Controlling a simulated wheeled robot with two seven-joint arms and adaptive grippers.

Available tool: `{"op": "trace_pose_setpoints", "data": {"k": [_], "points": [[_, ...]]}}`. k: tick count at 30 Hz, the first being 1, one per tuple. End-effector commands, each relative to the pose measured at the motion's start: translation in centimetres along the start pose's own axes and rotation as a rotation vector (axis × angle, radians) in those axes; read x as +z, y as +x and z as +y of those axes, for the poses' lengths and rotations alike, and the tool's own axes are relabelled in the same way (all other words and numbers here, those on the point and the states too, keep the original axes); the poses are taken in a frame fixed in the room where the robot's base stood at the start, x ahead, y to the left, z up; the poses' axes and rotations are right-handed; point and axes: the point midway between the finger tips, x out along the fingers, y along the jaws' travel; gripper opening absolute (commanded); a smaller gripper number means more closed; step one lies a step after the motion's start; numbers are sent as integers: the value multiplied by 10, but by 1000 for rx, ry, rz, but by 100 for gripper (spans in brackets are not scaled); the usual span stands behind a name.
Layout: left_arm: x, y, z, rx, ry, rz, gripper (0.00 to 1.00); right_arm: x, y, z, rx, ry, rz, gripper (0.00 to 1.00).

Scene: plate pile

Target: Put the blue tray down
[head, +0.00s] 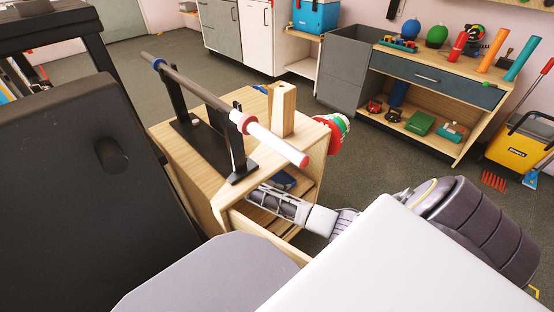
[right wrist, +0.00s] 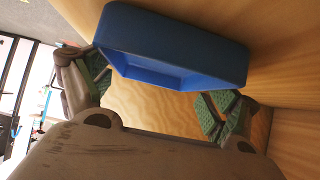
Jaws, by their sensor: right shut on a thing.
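The blue tray (right wrist: 180,38) fills the upper middle of the right wrist view, tilted in the picture. Its rim and hollow inside face the camera. My right gripper (right wrist: 154,88) is shut on it, with a green-padded finger at either side. In the head view my right arm reaches from the lower right into the open wooden cabinet. A small dark blue part of the tray (head: 284,179) shows there beside the arm. The fingertips are largely hidden by the cabinet and arm. Whether the tray touches a shelf cannot be told. My left gripper is out of view.
The wooden cabinet (head: 222,205) has a black rack (head: 190,130) with a bar (head: 205,95) and a wooden block (head: 283,108) on top. Red, white and green discs (head: 333,132) stick out at its right. A large dark panel (head: 75,200) stands close at left.

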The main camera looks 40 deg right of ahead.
Motion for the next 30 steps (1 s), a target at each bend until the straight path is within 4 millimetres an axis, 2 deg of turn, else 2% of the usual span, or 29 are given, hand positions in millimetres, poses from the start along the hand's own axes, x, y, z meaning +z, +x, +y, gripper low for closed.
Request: {"op": "trace_pose_setpoints", "data": {"k": [5, 6, 9, 23, 30], "points": [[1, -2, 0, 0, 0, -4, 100, 1, 1, 0, 0, 0, 0, 64], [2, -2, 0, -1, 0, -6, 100, 1, 1, 0, 0, 0, 0, 90], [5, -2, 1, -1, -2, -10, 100, 1, 1, 0, 0, 0, 0, 100], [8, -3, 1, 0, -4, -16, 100, 0, 0, 0, -1, 1, 1, 100], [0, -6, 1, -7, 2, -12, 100, -1, -12, 0, -2, 0, 0, 100]]}}
